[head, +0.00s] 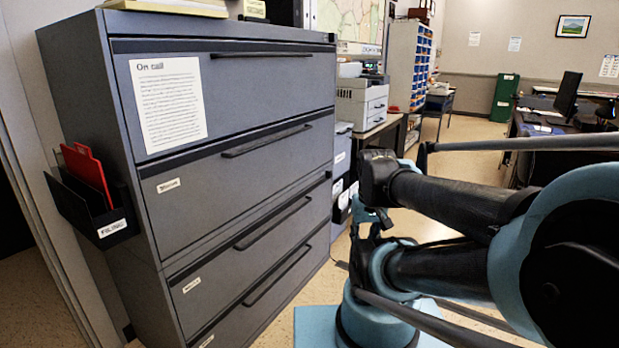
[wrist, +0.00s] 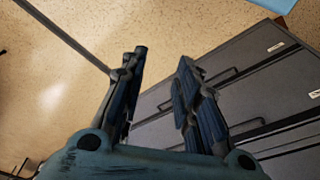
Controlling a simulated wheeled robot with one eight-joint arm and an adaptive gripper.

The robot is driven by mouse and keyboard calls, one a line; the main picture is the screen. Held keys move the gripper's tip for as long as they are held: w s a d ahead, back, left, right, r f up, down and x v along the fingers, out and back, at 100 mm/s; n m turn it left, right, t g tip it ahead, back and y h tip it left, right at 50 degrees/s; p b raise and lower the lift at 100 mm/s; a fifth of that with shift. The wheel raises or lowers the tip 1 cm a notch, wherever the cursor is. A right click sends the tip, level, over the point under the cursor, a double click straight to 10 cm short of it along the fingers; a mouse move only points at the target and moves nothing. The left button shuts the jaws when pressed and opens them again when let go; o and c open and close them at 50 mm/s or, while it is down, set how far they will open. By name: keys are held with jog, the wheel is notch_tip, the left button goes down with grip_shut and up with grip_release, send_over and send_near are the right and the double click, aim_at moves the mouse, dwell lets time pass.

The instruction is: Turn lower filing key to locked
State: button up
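A dark grey filing cabinet (head: 240,146) with several wide drawers fills the left of the head view. Its drawers have long black bar handles, and the lower ones (head: 240,252) carry small white labels. No filing key can be made out in either view. In the wrist view the cabinet (wrist: 235,75) shows tilted at the right, with its handles and a label. My gripper (wrist: 162,62) is open and empty, its two fingers apart over the floor and cabinet edge. In the head view my arm reaches from the right, and the fingertips are hard to tell.
A black wall pocket (head: 95,215) with a red folder (head: 88,175) hangs on the cabinet's left side. Floor lies open at the back centre.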

jog(key=shift+w+a, duration=0.1)
jog(key=shift+w, duration=0.1)
